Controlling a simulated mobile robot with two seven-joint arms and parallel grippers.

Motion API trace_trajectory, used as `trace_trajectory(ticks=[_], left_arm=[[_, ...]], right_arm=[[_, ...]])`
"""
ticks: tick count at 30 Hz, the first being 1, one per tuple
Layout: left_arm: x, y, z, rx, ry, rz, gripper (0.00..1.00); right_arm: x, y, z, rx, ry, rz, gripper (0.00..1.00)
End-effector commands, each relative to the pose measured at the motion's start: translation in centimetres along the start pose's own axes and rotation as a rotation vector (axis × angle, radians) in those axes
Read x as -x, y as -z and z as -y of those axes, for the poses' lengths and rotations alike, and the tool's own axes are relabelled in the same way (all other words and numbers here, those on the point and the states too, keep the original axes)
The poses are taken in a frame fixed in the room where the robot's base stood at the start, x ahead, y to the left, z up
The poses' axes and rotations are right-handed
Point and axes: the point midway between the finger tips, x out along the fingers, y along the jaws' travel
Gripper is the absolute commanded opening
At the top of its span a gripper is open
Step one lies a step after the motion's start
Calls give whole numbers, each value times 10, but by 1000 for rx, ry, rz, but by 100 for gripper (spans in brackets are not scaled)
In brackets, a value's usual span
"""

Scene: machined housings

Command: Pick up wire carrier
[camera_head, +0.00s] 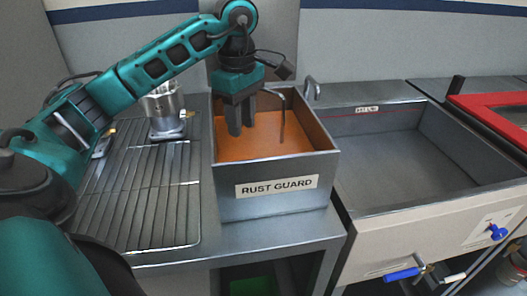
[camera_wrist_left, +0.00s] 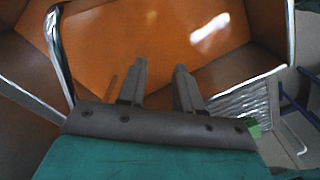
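A thin bent metal rod (camera_head: 282,122) rises out of the orange liquid in the grey RUST GUARD tank (camera_head: 235,207). It looks like the handle of the wire carrier; no other part of a carrier shows. In the left wrist view a curved metal rod (camera_wrist_left: 62,60) stands at the left, apart from the fingers. My left gripper (camera_head: 241,118) points down into the tank, left of the rod. Its two fingers are apart with nothing between them, also in the left wrist view (camera_wrist_left: 160,85). My right gripper is not in view.
A wire drain rack (camera_head: 150,215) lies left of the tank, with a machined metal housing (camera_head: 166,115) at its back. An empty-looking grey basin (camera_head: 400,155) is at the right. A bent pipe (camera_head: 311,88) stands behind the tank. The tank walls surround my fingers.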

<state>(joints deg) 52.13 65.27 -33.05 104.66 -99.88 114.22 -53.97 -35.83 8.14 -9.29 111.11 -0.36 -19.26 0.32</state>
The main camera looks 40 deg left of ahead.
Motion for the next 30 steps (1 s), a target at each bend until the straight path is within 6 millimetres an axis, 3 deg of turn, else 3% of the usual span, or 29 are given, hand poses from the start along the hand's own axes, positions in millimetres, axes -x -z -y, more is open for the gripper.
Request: trace_trajectory(ticks=[3, 11, 21, 30], left_arm=[[-24, 1, 1, 0, 5, -3, 34], [-45, 0, 0, 0, 1, -2, 34], [-90, 1, -4, 0, 2, -1, 34], [-94, 1, -5, 0, 0, -2, 34]], right_arm=[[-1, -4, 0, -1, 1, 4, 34], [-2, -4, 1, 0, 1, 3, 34], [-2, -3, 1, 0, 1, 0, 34], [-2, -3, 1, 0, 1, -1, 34]])
